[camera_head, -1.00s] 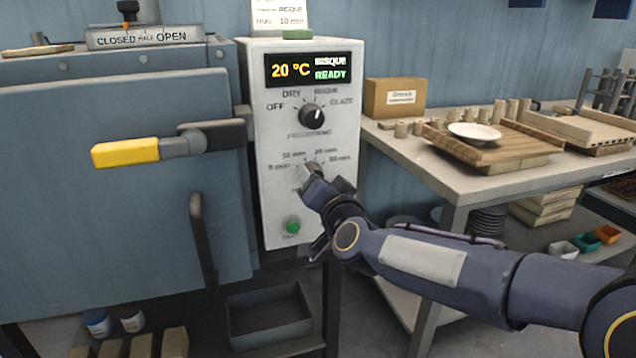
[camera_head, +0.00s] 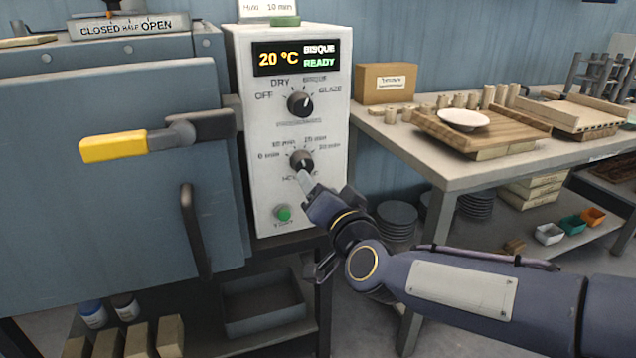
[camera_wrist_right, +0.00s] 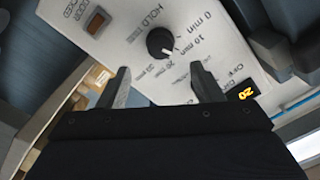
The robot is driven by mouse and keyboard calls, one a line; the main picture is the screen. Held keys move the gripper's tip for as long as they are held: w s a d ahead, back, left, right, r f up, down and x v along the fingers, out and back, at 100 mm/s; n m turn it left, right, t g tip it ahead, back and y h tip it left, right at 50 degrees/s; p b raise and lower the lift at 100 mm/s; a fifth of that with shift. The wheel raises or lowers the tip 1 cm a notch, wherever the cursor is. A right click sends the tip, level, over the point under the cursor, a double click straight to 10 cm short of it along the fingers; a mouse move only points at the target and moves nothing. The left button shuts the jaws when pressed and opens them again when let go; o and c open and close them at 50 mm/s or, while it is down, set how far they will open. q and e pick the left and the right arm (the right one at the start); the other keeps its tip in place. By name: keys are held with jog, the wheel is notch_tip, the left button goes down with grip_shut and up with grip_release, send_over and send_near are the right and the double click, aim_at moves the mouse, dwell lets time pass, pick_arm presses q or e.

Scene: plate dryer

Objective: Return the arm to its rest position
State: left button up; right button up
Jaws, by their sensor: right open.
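My right gripper (camera_head: 308,187) is in front of the white control panel (camera_head: 262,140), just below and to the right of the lower knob. In the right wrist view its two fingers (camera_wrist_right: 160,85) are spread, with nothing between them. The lower black knob (camera_head: 302,161) stands free, and it also shows in the right wrist view (camera_wrist_right: 161,41) beyond the fingertips, apart from them. My right arm (camera_head: 470,290) reaches in from the lower right. My left gripper is not in view.
The kiln door (camera_head: 100,190) with its yellow-tipped handle (camera_head: 115,146) is at left. The upper knob (camera_head: 300,103), green button (camera_head: 284,213) and display (camera_head: 296,57) are on the panel. A table (camera_head: 450,170) holds a wooden board and a white plate (camera_head: 463,119). Below is a grey bin (camera_head: 262,310).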

jog(key=s+d+f+n+g, duration=0.2)
jog(key=s+d+f+g, duration=0.35)
jog(key=s+d, duration=0.5)
jog(key=s+d+f+g+h, duration=0.1)
jog(key=s+d+f+g, duration=0.25)
jog(key=s+f, duration=0.45)
jog(key=s+d+f+g+h, duration=0.15)
jog(key=s+d+f, duration=0.3)
jog(key=s, duration=0.55)
pick_arm(q)
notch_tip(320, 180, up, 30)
jog(key=p, duration=2.9)
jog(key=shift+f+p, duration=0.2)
jog(key=shift+p, duration=0.15)
pick_arm(e)
notch_tip(320, 180, up, 29)
jog(key=s+g, duration=0.1)
jog(key=shift+a+f+n+y, duration=0.2)
jog(key=shift+a+n+y, duration=0.1)
jog(key=shift+n+y, duration=0.1)
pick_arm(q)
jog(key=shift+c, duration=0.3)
